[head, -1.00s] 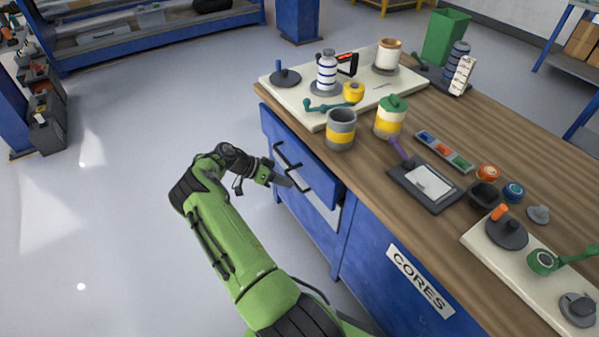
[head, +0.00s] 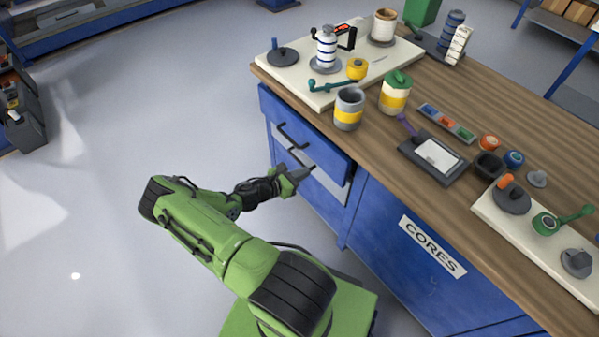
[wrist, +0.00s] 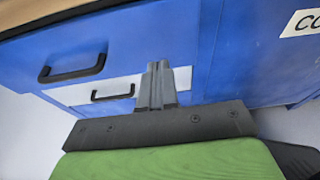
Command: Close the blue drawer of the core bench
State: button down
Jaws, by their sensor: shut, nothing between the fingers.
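The core bench has a blue drawer (head: 325,146) at the upper left of its front, with a black bar handle. Its front appears to stand slightly out from the bench; the exact gap cannot be told. The wrist view shows the blue drawer (wrist: 140,38) at upper left. A white drawer (head: 336,177) with its own black handle lies below it, also in the wrist view (wrist: 125,85). My gripper (head: 309,171) is shut and empty, in front of the white drawer and below the blue one. In the wrist view its fingers (wrist: 158,72) overlap the white front; contact cannot be told.
The wooden bench top (head: 385,148) carries a grey and yellow cup (head: 348,117), a green-lidded canister (head: 394,95) and a dark tray (head: 425,170) near its front edge. A blue panel labelled CORES (head: 432,245) is right of the drawers. The floor (head: 190,110) to the left is clear.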

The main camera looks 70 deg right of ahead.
aim_at(331, 156)
jog(key=x, duration=0.3)
jog(key=b+x, duration=0.1)
jog(key=x, duration=0.4)
jog(key=shift+s+d+r, duration=0.15)
jog(key=shift+d+r, duration=0.1)
jog(key=shift+d, duration=0.1)
jog(key=shift+s+d, duration=0.2)
jog(key=shift+d, duration=0.25)
jog(key=s+d, duration=0.1)
jog(key=d, duration=0.1)
jog(key=s+d+b, duration=0.1)
jog(key=d, duration=0.1)
jog(key=shift+s+b, duration=0.1)
jog(key=shift+b, duration=0.2)
jog(key=shift+d+r, duration=0.2)
jog(key=shift+r, duration=0.1)
